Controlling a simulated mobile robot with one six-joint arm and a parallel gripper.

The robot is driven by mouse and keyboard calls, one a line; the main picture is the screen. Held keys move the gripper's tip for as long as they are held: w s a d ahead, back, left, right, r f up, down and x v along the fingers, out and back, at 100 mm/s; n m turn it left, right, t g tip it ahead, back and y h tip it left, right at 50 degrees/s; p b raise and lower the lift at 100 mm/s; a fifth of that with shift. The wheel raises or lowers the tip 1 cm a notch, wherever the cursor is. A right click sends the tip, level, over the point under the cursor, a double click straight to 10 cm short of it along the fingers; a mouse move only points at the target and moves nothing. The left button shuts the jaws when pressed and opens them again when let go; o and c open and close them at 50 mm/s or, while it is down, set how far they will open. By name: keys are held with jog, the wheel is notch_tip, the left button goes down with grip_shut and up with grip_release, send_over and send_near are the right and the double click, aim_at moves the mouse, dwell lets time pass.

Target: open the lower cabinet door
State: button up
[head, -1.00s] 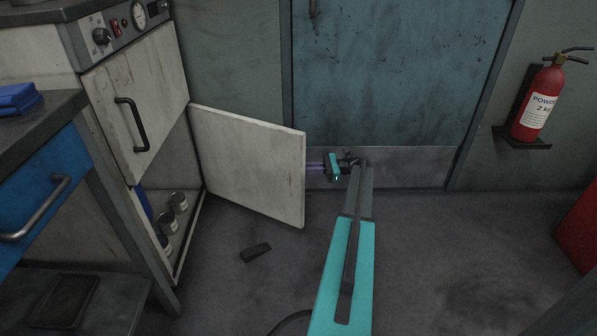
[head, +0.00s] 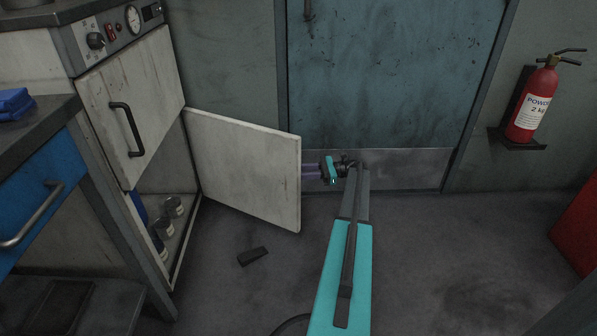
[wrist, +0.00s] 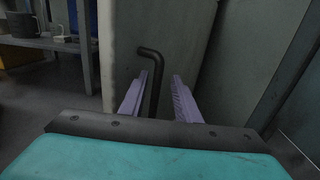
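The lower cabinet door (head: 245,165) is a pale, scuffed panel. It stands swung wide out from the cabinet, which shows its open lower compartment. My gripper (head: 308,171) is at the door's free edge, its fingertips partly hidden behind the panel in the head view. In the wrist view the door's face (wrist: 125,45) fills the middle. Its black bent handle (wrist: 153,75) stands between the two purple fingers (wrist: 158,98), closer to the left one. The fingers are apart, with a gap between the handle and the right finger.
The upper cabinet door (head: 130,110) is shut. Tins (head: 172,206) stand inside the lower compartment. A dark wedge-like block (head: 252,256) lies on the floor below the open door. A blue drawer unit (head: 45,190) is at left, a fire extinguisher (head: 533,105) at right. The floor at right is largely clear.

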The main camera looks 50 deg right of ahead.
jog(key=b+v, duration=0.3)
jog(key=v, duration=0.4)
dwell(0.3)
jog(key=shift+d, duration=0.1)
